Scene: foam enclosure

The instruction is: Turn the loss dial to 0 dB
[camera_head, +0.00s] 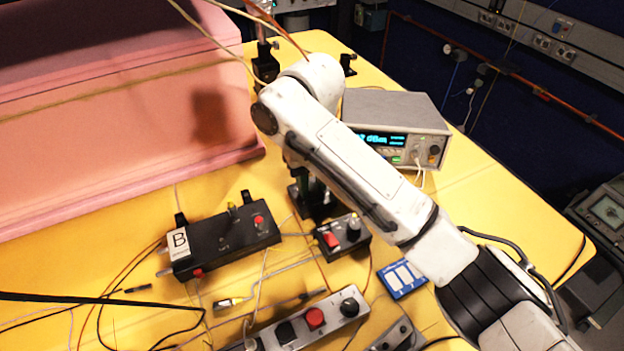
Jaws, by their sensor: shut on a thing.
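My white arm (345,160) reaches from the lower right to the upper middle and bends down behind its own link. My gripper is hidden behind this link, so its hold does not show. Beneath it stands a dark upright piece (312,200) with a greenish part, mostly covered; I cannot tell what it is. No dial marked for loss or 0 dB is readable. The grey meter (400,108) behind my arm has a lit display ending in dBm, partly covered.
A black box (220,240) labelled B stands left, with cables around it. A grey control box (310,325) with a red button lies in front. A blue card (403,278) is beside my arm. Pink foam (120,120) walls the left. The right tabletop (500,220) is bare.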

